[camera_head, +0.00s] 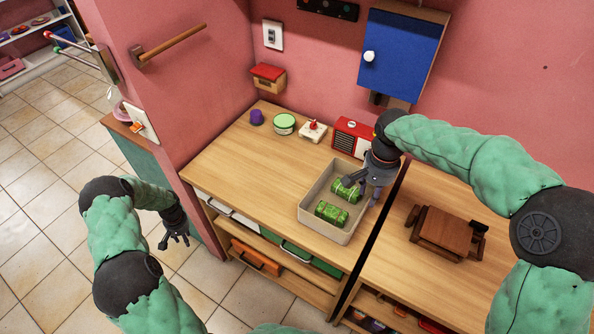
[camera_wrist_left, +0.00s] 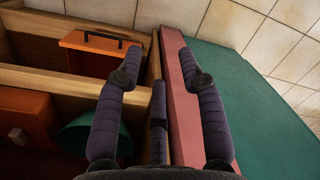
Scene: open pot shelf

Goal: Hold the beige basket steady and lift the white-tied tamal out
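The beige basket (camera_head: 309,210) stands on the wooden counter, near the counter's right end. Two green wrapped tamales lie in it: a far tamal (camera_head: 346,193) and a near tamal (camera_head: 332,213). The colour of their ties is too small to tell. My right gripper (camera_head: 361,192) is over the basket's right side, its fingers spread at the right wall and beside the far tamal. Whether it touches either is unclear. My left gripper (camera_head: 174,240) is open and empty, left of the counter and well away from the basket. Its spread fingers also show in the left wrist view (camera_wrist_left: 162,62).
A purple cup (camera_head: 257,117), a green-lidded tin (camera_head: 284,124), a small white item (camera_head: 312,131) and a red radio (camera_head: 352,138) line the back. A blue cabinet (camera_head: 402,55) hangs above. Drawers sit below, one orange (camera_wrist_left: 95,55). The counter's left part is clear.

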